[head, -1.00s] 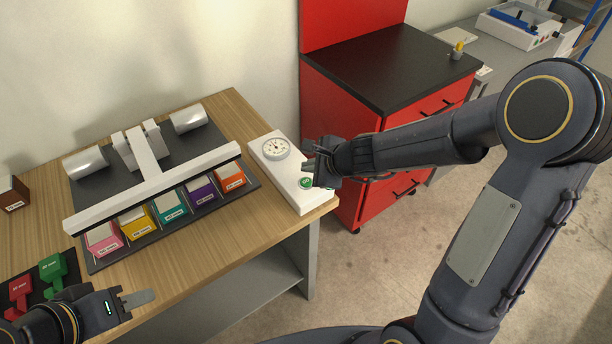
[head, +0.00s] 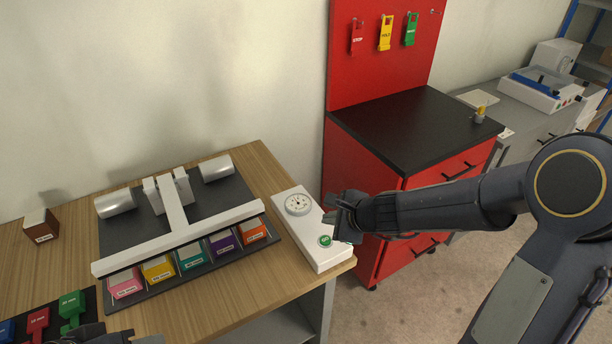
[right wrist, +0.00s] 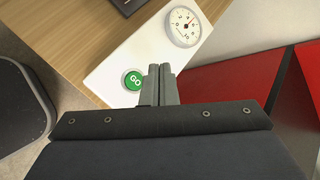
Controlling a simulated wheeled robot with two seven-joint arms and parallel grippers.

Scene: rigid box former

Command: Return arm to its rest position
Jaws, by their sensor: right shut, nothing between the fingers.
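My right gripper (head: 336,216) is shut and empty. It hovers beside the right edge of the white control box (head: 292,208), up from the green GO button (head: 325,241). In the right wrist view its closed fingers (right wrist: 160,74) appear just right of the GO button (right wrist: 133,79), with the dial (right wrist: 183,27) further up. The button is uncovered in both views. Of my left gripper (head: 104,336), only a dark part shows at the bottom left edge of the head view; its jaws are cut off.
The wooden table (head: 60,264) carries a box former (head: 183,234) with several coloured blocks along its front. A brown block (head: 41,226) stands at the left. The red cabinet (head: 363,184) with its black top stands right of the table, behind my right arm.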

